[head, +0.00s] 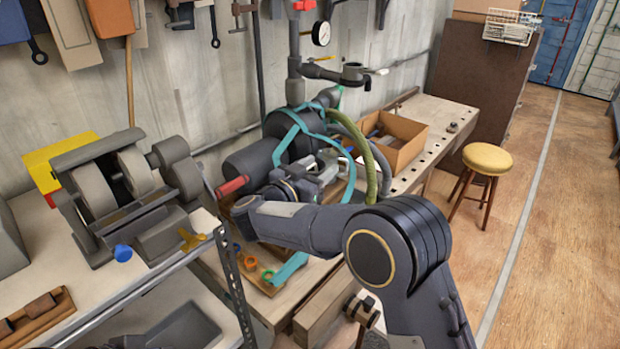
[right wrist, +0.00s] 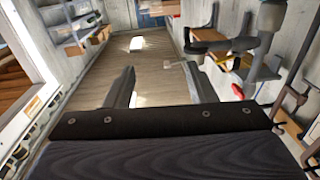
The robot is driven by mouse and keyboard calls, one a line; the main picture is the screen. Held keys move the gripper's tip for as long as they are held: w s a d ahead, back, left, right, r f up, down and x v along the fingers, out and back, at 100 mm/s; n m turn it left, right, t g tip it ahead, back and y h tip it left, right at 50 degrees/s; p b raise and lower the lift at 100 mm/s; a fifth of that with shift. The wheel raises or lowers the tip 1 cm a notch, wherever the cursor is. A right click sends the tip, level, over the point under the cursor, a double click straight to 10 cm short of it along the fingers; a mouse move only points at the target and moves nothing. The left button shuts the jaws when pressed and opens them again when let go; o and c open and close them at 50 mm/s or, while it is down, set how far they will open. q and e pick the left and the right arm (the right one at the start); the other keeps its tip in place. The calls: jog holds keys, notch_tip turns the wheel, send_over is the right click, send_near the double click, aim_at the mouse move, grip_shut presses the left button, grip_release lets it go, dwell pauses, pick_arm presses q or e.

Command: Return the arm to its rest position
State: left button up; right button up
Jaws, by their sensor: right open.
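My right arm (head: 400,240) comes in from the bottom right of the head view, bends at a large dark joint, and reaches left over the workbench (head: 440,115). Its far end lies in front of a dark machine with teal straps (head: 290,135), where the gripper is hard to separate from the clutter. In the right wrist view my right gripper (right wrist: 160,88) has its two fingers well apart. Nothing is between them but distant floor. My left gripper does not show.
A bench grinder (head: 130,180) stands on a shelf at left. An open cardboard box (head: 395,135) sits on the workbench behind my arm. A yellow-topped stool (head: 488,158) stands on the floor at right. The wooden floor (head: 555,240) beyond it is clear.

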jog(key=shift+d, duration=0.15)
jog(key=w+d+r+n+t+y+b, duration=0.1)
jog(key=d+r+n+t+y, duration=0.15)
jog(key=d+r+y, duration=0.5)
jog(key=s+d+n+y+b, duration=0.1)
jog(key=s+d+n+y, duration=0.1)
jog(key=s+d+y, duration=0.3)
jog(key=s+d+f+g, duration=0.2)
jog(key=s+f, duration=0.4)
jog(key=s, duration=0.6)
jog(key=s+d+f+g+y+b, duration=0.1)
jog(key=s+f+g, duration=0.4)
jog(key=s, duration=0.7)
jog(key=s+d+f+n+g+y+b, duration=0.1)
jog(key=s+d+f+g, duration=0.2)
jog(key=s+f, duration=0.6)
jog(key=s+g, duration=0.1)
jog(key=s, duration=0.2)
jog(key=shift+s, duration=0.2)
